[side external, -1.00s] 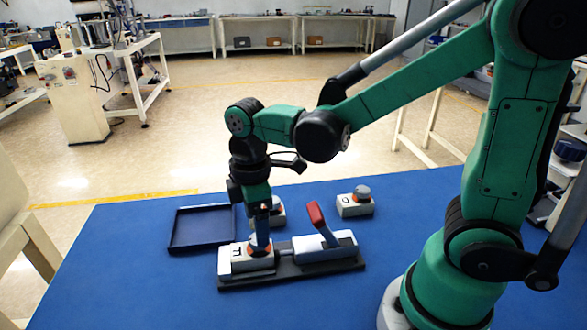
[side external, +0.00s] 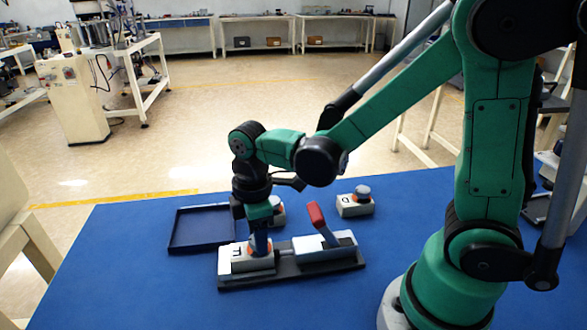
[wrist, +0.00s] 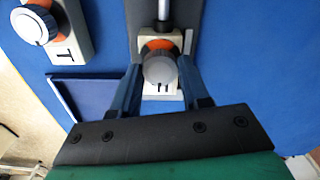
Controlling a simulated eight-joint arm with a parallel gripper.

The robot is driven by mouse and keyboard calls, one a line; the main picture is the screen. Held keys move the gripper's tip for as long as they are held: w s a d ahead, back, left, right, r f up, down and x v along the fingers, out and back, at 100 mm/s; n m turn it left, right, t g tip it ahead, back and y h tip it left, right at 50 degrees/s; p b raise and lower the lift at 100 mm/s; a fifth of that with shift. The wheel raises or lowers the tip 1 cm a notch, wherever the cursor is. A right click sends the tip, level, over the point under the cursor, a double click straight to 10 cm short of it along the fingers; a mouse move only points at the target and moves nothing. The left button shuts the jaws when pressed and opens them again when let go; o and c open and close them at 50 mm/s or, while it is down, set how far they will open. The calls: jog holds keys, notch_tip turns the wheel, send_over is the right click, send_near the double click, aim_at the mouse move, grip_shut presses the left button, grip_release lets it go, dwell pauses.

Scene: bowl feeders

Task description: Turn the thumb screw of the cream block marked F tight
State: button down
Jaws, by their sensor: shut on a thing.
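The cream block marked F (side external: 240,262) sits at the left end of a dark fixture (side external: 290,281). It has an orange collar and a round grey thumb screw (wrist: 160,72) on top, seen best in the wrist view. My gripper (side external: 259,246) points down over the block. Its two blue fingers (wrist: 161,78) stand on either side of the screw head and are shut on it. In the side view the fingers mostly hide the screw. I cannot tell how tight the screw is.
The fixture carries a clamp with a red handle (side external: 317,215). A cream block marked D (side external: 355,207) stands behind it. Another block (side external: 279,213) is partly hidden behind my gripper; the wrist view shows a block marked T (wrist: 65,48). A shallow blue tray (side external: 205,246) lies at left, empty.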

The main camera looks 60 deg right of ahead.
jog(key=shift+m, duration=0.3)
jog(key=m, duration=0.3)
jog(key=shift+m, duration=0.3)
jog(key=m, duration=0.9)
jog(key=shift+m, duration=2.1)
jog(key=shift+c, duration=2.1)
grip_release()
